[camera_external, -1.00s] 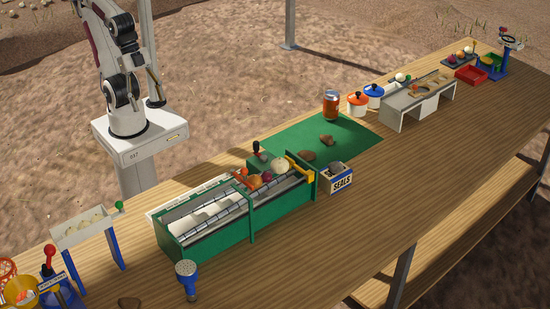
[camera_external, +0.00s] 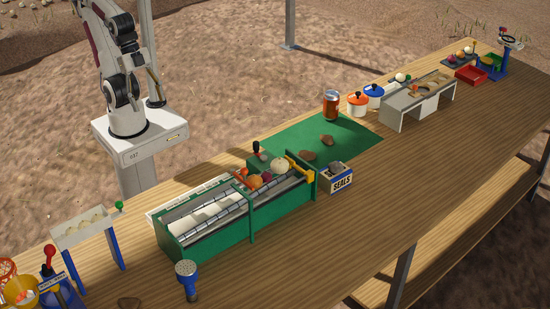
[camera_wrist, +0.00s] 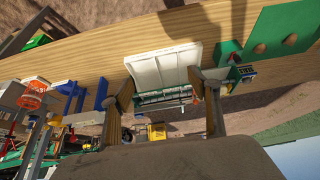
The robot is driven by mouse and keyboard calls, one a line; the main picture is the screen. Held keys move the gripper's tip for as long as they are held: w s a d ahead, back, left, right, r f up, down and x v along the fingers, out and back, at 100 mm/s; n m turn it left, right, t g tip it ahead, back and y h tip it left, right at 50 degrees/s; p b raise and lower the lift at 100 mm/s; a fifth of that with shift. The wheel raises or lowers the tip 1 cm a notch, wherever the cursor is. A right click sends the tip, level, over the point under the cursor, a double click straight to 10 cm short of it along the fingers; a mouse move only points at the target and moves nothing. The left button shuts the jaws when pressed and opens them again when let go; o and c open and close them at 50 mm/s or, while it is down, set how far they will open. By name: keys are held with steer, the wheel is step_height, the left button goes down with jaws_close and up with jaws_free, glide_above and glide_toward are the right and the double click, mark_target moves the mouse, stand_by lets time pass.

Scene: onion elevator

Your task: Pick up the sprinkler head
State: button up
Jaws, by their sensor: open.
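The sprinkler head (camera_external: 187,280) stands upright near the front edge of the table in the external view. It has a round grey perforated face on a blue collar and a darker stem below. It stands in front of the left end of the green elevator, apart from it. I cannot make it out in the wrist view. My gripper (camera_wrist: 164,90) shows in the wrist view with its two fingers wide apart and nothing between them. It is outside the external view, where only part of my arm shows, well away from the sprinkler head.
The green elevator (camera_external: 205,248) with onions at its right end fills the near middle. A blue-legged tray stand (camera_external: 114,250) is to the left.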

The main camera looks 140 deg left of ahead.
steer(key=shift+w, duration=0.1)
steer(key=shift+c, duration=0.2)
steer(key=w+a+r+m+t+y, duration=0.1)
steer(key=w+r+t, duration=0.15)
steer(key=w, duration=0.75)
steer(key=w+a+r+t, duration=0.15)
steer(key=w+r, duration=0.25)
steer(key=w, duration=0.7)
steer(key=w+a+r+m+t+y, duration=0.1)
steer(key=w+a+r+t, duration=0.15)
steer(key=w, duration=0.75)
steer(key=w+d+f+m+t+h, duration=0.1)
steer(key=w+d+m+h, duration=0.15)
steer(key=w, duration=0.55)
steer(key=w+d+m+h, duration=0.1)
steer(key=w+d, duration=0.3)
steer(key=w, duration=0.3)
steer(key=w+d+f+m+g+h, duration=0.1)
steer(key=w+d+f+m+h, duration=0.15)
steer(key=w+d+f, duration=0.35)
steer(key=w+d+f+m+g+h, duration=0.1)
steer(key=d+f+h, duration=0.3)
steer(key=f, duration=0.3)
steer(key=s+d+f+m+g+h, duration=0.2)
steer(key=d+f, duration=0.3)
steer(key=f, duration=0.4)
steer(key=shift+f+g+h, duration=0.4)
steer(key=shift+g+h, duration=0.3)
steer(key=shift+g, duration=0.15)
steer(key=shift+w, duration=0.1)
